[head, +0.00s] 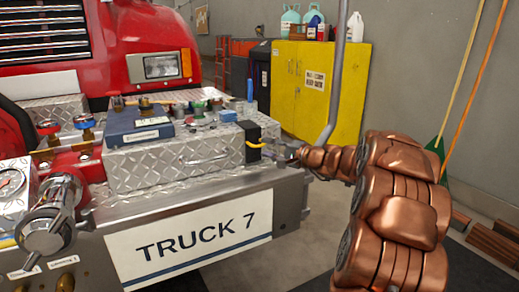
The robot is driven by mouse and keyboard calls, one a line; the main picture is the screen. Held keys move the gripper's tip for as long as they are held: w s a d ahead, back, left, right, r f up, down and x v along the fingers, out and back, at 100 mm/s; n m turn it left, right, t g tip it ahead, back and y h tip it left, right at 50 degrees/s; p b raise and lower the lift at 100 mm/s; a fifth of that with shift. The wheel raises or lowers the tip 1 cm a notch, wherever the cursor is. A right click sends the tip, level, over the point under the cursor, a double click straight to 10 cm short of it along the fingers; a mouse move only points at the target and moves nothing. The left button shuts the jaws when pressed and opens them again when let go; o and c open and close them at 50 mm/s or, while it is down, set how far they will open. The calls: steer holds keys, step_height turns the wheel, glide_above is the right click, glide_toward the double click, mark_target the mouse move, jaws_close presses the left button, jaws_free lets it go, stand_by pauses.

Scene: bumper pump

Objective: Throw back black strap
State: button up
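A black strap (262,133) hangs over the right end of the diamond-plate box on the truck's bumper. A yellow loop (256,144) shows on the strap's front. My gripper (280,150), at the end of my copper arm, reaches in from the right. Its fingertips are at or very close to the right end of the yellow loop. The fingers are small and partly overlap each other here, so I cannot tell whether they are open or shut on the loop.
A blue case (138,132) and several small fittings lie on the diamond-plate box (165,165). A chrome valve (48,225) stands at the left. A grey pole (338,70) rises just behind my arm. A yellow cabinet (310,85) stands behind.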

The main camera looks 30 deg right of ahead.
mark_target(261, 146)
steer(key=shift+x, duration=2.05)
steer(key=shift+a, duration=0.1)
jaws_close()
